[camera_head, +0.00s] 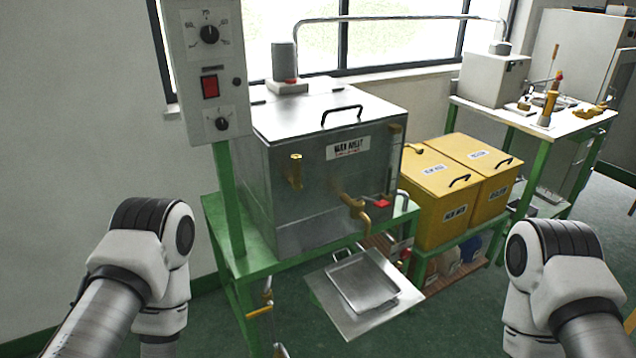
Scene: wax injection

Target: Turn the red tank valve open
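The metal tank (318,168) stands on a green table in the middle of the head view. The red valve handle (382,203) sits low on its front face, near the right corner, on a brass tap (353,203). I cannot tell from this distance how far the valve is turned. My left arm comes in from the lower left and my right arm from the lower right. Both arms are apart from the tank, and neither gripper shows in the view.
A metal tray (363,280) sits on a plate below the tap. A control box (208,70) on a green post stands at the tank's left. Yellow bins (440,185) and a white worktable (575,118) are to the right. Green floor (440,325) is open in front.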

